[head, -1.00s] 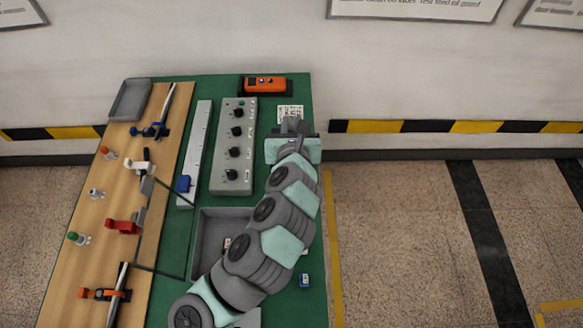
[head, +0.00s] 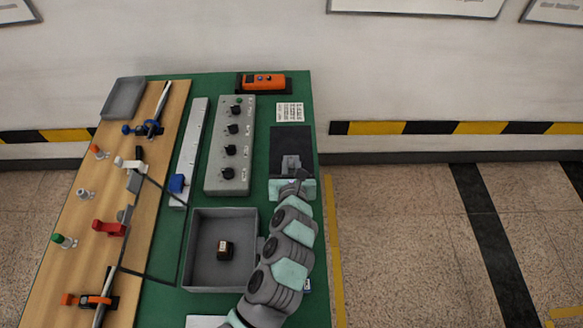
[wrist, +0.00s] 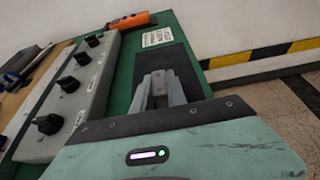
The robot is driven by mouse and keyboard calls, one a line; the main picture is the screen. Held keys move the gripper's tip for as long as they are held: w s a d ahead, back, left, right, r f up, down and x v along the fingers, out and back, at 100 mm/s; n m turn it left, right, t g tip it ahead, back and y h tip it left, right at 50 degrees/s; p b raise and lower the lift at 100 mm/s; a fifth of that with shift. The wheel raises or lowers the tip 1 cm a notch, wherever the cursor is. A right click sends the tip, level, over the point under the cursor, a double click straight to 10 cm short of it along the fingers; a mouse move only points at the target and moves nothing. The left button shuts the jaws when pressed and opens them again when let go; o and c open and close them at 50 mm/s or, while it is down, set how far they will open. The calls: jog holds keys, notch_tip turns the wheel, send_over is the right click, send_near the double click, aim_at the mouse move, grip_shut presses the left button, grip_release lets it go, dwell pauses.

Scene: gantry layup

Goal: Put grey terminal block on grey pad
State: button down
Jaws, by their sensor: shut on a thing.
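My gripper (head: 291,164) is over the near part of the dark grey pad (head: 290,138), at the right side of the green table. It is shut on a small grey piece, which looks like the grey terminal block (wrist: 158,80); the fingers hide most of it. In the wrist view the fingers point at the dark grey pad (wrist: 180,60), whose far part is bare. I cannot tell whether the block touches the pad.
A grey control box (head: 230,185) with several black knobs stands left of the pad. An orange device (head: 263,83) and a printed label (head: 290,112) lie beyond it. A grey tray (head: 187,265) holds a dark block (head: 225,250). A wooden board (head: 60,285) carries clamps.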

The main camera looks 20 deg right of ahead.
jog(key=shift+f, duration=0.75)
jog(key=shift+f, duration=0.1)
jog(key=shift+f, duration=0.2)
jog(key=c, duration=1.3)
grip_release()
jog(key=shift+r, duration=0.1)
jog(key=shift+c, duration=0.2)
jog(key=shift+s+a+r, duration=0.1)
jog(key=shift+s+r, duration=0.1)
jog(key=shift+r, duration=0.2)
jog(key=p+v, duration=0.5)
jog(key=v, duration=0.5)
jog(key=shift+r, duration=0.15)
jog(key=shift+s+a+r+p, duration=0.1)
jog(key=shift+s+a+p, duration=0.15)
jog(key=shift+s+p, duration=0.5)
jog(key=shift+w, duration=0.1)
